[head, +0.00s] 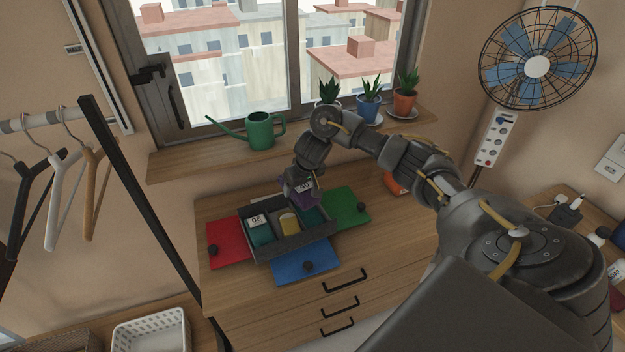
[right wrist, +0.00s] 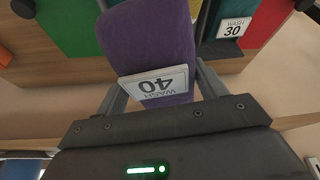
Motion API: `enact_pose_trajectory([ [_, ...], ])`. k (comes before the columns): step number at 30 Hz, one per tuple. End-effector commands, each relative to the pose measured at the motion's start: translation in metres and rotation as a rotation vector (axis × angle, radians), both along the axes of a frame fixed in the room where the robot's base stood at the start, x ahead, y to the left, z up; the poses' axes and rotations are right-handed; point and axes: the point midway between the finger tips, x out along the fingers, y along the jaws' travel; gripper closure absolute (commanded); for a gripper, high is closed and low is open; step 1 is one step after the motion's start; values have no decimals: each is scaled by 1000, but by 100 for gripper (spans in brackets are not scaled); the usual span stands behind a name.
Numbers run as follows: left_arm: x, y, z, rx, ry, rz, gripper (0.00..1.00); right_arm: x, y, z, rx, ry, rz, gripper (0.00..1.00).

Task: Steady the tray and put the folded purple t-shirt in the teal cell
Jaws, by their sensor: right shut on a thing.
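The purple t-shirt (head: 309,199) is a folded bundle with a white "WASH 40" tag, clear in the right wrist view (right wrist: 150,40). My right gripper (head: 303,190) is shut on it, with a finger on each side in the right wrist view (right wrist: 162,88). It is over the tray's back right part; the gap below is hard to judge. The dark grey tray (head: 292,245) has cells in a row. The right cell shows a teal floor (head: 313,216), partly hidden by shirt and gripper. The left cell holds a teal bundle (head: 261,236) tagged 30; the middle holds something yellow (head: 289,224). My left gripper is out of view.
Flat red (head: 228,252), blue (head: 303,262) and green (head: 347,207) panels with dark knobs surround the tray on the wooden dresser (head: 230,295). A sill behind carries a green watering can (head: 259,131) and potted plants (head: 368,104).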

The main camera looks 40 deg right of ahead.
Motion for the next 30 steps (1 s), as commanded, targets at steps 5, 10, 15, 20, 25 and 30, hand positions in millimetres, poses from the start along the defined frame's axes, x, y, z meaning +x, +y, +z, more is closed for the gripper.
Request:
enact_pose_trajectory([
  [5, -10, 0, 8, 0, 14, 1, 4, -10, -29, -15, 1, 2, -100, 56],
  [10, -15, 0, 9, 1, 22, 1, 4, -13, -39, -20, 0, -2, -132, 56],
  [15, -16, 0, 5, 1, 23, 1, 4, -13, -39, -23, 1, -3, -132, 56],
  [20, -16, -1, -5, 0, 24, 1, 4, -13, -39, -31, 1, -3, -131, 56],
  [25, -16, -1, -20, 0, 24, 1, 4, -12, -38, -43, 2, -4, -131, 56],
  [30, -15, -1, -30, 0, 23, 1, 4, -12, -38, -51, 1, -4, -130, 56],
])
